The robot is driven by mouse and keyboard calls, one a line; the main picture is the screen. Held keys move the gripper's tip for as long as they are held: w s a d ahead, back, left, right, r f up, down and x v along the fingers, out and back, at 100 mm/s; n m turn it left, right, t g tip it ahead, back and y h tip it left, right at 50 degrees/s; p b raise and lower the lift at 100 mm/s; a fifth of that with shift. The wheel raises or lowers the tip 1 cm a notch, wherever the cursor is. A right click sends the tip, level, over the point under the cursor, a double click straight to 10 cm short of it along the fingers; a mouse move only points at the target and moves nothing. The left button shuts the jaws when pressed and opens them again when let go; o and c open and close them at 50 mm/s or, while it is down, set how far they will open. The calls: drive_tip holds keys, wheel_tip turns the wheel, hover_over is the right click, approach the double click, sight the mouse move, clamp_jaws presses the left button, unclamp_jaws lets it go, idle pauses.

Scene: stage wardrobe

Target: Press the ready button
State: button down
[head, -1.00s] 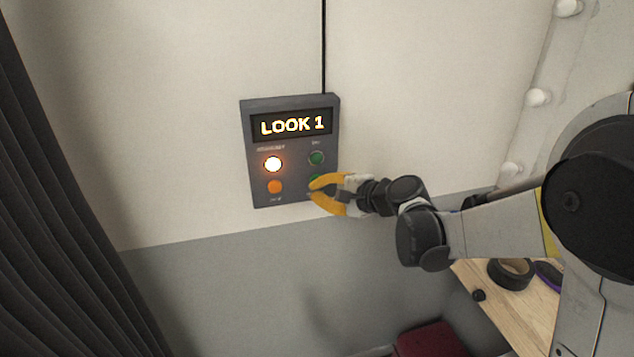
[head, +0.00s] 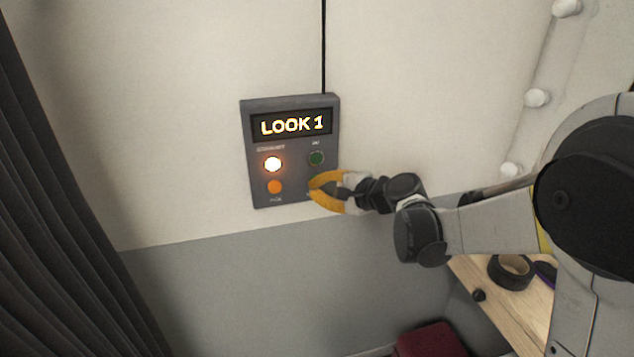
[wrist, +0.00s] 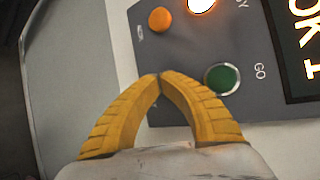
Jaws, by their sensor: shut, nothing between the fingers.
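A grey control panel (head: 296,199) is mounted on the wall, its display (head: 292,124) reading "LOOK 1". It shows a lit button (head: 273,164) at upper left, an orange button (head: 275,187) at lower left and a green button (head: 316,158) at upper right, labelled GO in the wrist view (wrist: 222,79). No label reading "ready" is legible. My yellow gripper (head: 311,191) is shut and empty at the panel's lower right corner. It hides that corner in both views, including any button there. In the wrist view the fingertips (wrist: 158,75) meet against or just before the panel; contact is unclear.
A dark curtain (head: 60,220) hangs at the left. A wooden table (head: 505,312) with a roll of black tape (head: 511,271) stands at lower right. A dark red seat (head: 430,340) is at the bottom. The wall around the panel's left side is clear.

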drive_tip(key=shift+s, duration=0.1)
drive_tip(key=shift+s+d, duration=0.25)
drive_tip(key=shift+s, duration=0.45)
drive_tip(key=s, duration=0.2)
drive_tip(key=s+d, duration=0.1)
drive_tip(key=s, duration=0.1)
drive_tip(key=shift+s+d, duration=0.2)
drive_tip(key=shift+s, duration=0.2)
idle(0.6)
drive_tip(key=s+d+f+n+g+h+b, duration=0.1)
drive_tip(key=s+d+f+n+h+b, duration=0.2)
drive_tip(key=s+d, duration=0.6)
drive_tip(key=s+d+f+n+g+h+b, duration=0.1)
drive_tip(key=s+d+f+n+h+b, duration=0.3)
drive_tip(key=s, duration=1.2)
drive_tip(key=d+f+n+h, duration=0.2)
drive_tip(key=d+n+h, duration=0.1)
drive_tip(key=d+n, duration=0.1)
drive_tip(key=shift+d+f+b, duration=0.3)
drive_tip(key=shift+d, duration=0.35)
